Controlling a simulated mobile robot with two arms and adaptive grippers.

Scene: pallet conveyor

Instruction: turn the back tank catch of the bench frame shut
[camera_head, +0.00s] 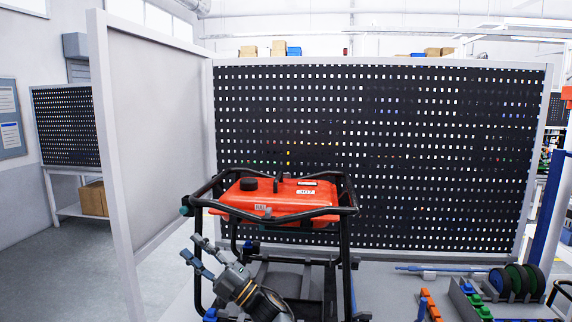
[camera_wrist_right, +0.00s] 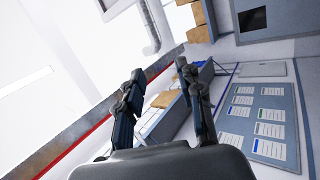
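The bench frame (camera_head: 347,240) is a black tubular frame standing in the middle of the head view. An orange-red tank (camera_head: 285,197) with a black cap (camera_head: 249,184) lies in its top. A small dark teal piece (camera_head: 186,209) sits at the frame's left upper corner. I cannot tell which part is the back tank catch or how it is turned. My right gripper (camera_head: 189,246) is left of the frame, below that corner, apart from the tank. Its fingers are spread and empty, as the right wrist view (camera_wrist_right: 160,70) also shows. My left gripper is not in view.
A black perforated panel (camera_head: 400,150) stands behind the frame, and a pale upright panel (camera_head: 155,130) at the left. A grey bench top (camera_head: 390,290) at the right holds black and green wheels (camera_head: 518,280) and coloured parts. Floor shows at the lower left.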

